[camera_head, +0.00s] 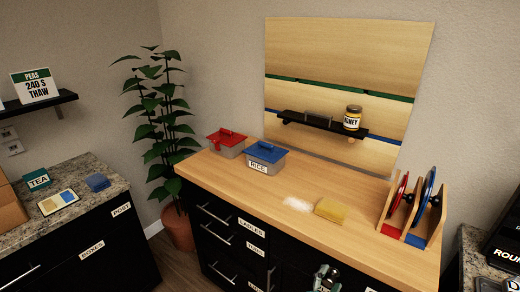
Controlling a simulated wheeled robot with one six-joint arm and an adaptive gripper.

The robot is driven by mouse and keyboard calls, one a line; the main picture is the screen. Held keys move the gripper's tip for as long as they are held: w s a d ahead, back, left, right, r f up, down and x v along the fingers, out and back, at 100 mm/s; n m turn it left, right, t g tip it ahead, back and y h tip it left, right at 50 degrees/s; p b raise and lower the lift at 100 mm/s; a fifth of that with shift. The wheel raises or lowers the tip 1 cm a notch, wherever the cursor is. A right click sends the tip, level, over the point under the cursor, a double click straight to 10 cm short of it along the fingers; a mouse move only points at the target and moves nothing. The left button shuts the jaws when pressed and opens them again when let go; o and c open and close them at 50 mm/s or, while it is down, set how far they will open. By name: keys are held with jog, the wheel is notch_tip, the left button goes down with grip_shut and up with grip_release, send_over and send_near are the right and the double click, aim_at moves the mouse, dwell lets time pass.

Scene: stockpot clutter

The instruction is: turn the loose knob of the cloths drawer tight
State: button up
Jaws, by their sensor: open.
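My gripper (327,278) shows at the bottom edge, in front of the dark cabinet front (290,262) under the wooden counter. It is open, and I see nothing held in it. The cabinet has drawers with bar handles on its left part, labelled LADLES (251,225) and what looks like TUBS (254,249). A lower label there is cut by the frame edge and I cannot read it. I can make out no label reading CLOTHS and no loose knob. The cabinet's lower front is out of frame or behind my gripper.
On the wooden counter (290,222) stand a red-lidded tub (228,147), a blue-lidded RICE tub (265,160), a white patch (297,204), a yellow block (331,210) and a lid rack (412,225). A honey jar (352,118) is on the shelf. A plant (165,130) stands left.

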jog(key=n, duration=1.2)
dwell(0.3)
grip_shut()
jog(key=shift+m, duration=2.1)
jog(key=m, duration=0.4)
jog(key=shift+m, duration=0.3)
